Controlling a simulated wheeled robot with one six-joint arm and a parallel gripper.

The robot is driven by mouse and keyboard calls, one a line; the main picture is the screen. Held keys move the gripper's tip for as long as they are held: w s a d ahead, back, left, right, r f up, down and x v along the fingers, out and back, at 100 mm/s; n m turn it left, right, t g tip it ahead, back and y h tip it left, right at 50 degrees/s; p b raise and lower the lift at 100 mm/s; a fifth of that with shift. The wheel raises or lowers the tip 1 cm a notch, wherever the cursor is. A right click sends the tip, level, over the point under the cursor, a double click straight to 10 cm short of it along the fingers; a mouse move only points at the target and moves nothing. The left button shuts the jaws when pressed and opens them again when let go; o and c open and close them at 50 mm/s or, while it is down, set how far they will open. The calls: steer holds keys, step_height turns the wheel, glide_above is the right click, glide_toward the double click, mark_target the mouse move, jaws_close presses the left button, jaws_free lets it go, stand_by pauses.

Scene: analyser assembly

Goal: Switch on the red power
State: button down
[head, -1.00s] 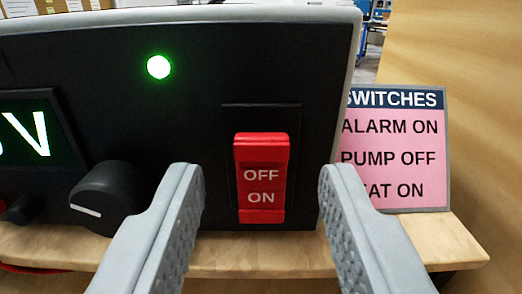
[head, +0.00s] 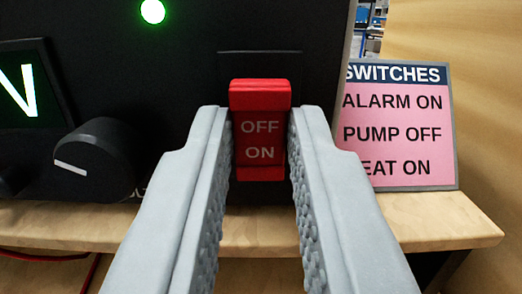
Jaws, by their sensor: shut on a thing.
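The red power switch (head: 260,130) is a rocker on the black front panel (head: 180,60) of the unit, marked OFF above and ON below. Its top edge stands out from the panel. My gripper (head: 260,122) has its two grey fingers on either side of the switch, with the tips at its left and right edges. The fingers are shut on the switch. A green lamp (head: 153,11) is lit at the upper left of the panel.
A black knob (head: 97,160) is left of my left finger, and a lit display (head: 30,90) is further left. A pink SWITCHES card (head: 405,130) stands at the right on the wooden shelf (head: 440,225). A red cable (head: 50,257) hangs below left.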

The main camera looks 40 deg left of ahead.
steer(key=shift+f+t+y, duration=0.1)
steer(key=shift+t+y, duration=0.2)
steer(key=c, duration=1.3)
jaws_free()
step_height(320, 180, up, 10)
